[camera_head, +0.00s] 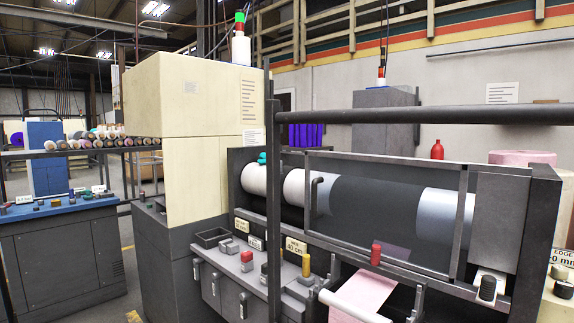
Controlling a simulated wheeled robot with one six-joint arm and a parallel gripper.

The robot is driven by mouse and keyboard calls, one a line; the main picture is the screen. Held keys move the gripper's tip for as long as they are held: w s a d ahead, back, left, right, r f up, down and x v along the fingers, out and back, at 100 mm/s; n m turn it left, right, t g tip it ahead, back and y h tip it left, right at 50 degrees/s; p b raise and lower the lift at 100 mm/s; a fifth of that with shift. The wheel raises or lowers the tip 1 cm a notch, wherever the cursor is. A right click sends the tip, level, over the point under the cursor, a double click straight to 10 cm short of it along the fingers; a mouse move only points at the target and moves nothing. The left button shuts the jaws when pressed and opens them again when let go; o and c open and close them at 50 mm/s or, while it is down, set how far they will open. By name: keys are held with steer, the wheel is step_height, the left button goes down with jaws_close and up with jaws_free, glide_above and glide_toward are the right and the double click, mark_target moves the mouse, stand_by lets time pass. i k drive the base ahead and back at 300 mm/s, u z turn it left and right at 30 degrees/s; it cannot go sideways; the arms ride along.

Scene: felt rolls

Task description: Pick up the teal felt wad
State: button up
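A small teal wad (262,158) shows near the upper left end of the roller machine, just above the white end of the long roller. It looks lumpy, and I cannot tell exactly what it rests on. The roller machine (238,168) has a dark frame around a white and dark grey roller (375,208). My gripper is not in view.
A dark horizontal rail (430,115) and upright post (272,220) stand in front of the roller machine. A control panel (225,262) with levers and buttons is below. A cream cabinet (185,100) stands left of it. A blue-topped console (65,210) is farther left, with open floor between.

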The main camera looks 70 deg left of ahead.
mark_target(262, 160)
steer(key=u, duration=2.05)
